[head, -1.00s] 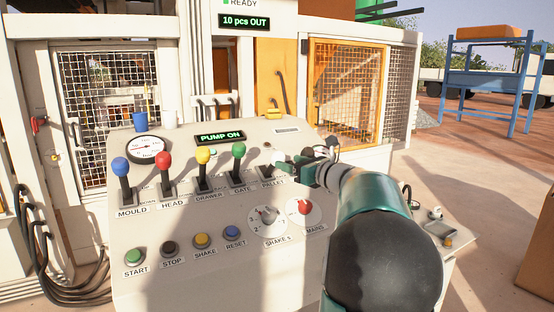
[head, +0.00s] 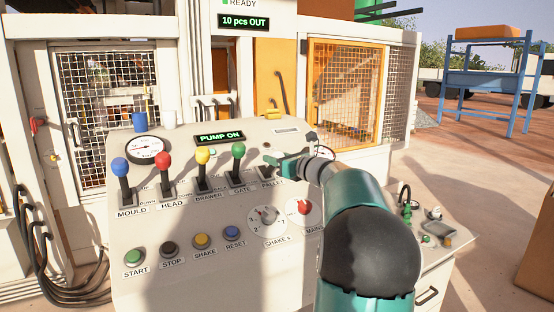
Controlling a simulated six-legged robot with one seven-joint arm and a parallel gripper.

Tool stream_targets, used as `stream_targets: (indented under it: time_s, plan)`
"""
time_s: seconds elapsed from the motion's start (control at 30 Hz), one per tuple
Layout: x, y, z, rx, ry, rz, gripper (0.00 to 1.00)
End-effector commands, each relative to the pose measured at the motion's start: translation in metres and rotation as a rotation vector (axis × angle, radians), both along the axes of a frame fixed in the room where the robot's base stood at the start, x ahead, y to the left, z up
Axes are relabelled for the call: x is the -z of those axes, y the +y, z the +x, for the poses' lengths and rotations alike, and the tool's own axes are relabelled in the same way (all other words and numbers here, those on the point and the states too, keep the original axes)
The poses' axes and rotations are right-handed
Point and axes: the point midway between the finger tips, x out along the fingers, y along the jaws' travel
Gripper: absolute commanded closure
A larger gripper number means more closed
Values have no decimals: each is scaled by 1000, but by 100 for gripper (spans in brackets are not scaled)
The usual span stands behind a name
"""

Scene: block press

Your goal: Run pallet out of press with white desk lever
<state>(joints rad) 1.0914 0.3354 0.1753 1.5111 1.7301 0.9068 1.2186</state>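The desk (head: 185,225) carries a row of levers with blue, red, yellow and green knobs. At the right end of the row is the pallet lever's place, marked by the PALLET label (head: 269,183). My gripper (head: 272,160) is right at this lever, just right of the green gate lever (head: 238,165). The gripper covers the pallet lever's knob, so I cannot see the white knob, the lever's tilt or whether the fingers touch it. Whether the fingers are open or shut is unclear. The press (head: 225,60) stands behind the desk; no pallet is clearly visible.
Displays read "PUMP ON" (head: 219,138) and "10 pcs OUT" (head: 243,21). Below the levers are several buttons and two dials, including the red mains dial (head: 304,208). A side cabinet (head: 440,255) with small items stands at right. Mesh doors (head: 345,95) close off the press.

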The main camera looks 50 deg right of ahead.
Motion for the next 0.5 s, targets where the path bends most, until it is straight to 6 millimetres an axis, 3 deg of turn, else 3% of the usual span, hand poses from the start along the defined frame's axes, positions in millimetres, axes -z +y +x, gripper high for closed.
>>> stream_targets:
  time_s: [0.17, 0.5]
  plan:
    - [-3, -1, 3, -1, 0, 0, 100]
    - [-29, -11, 34, 1, -2, -1, 100]
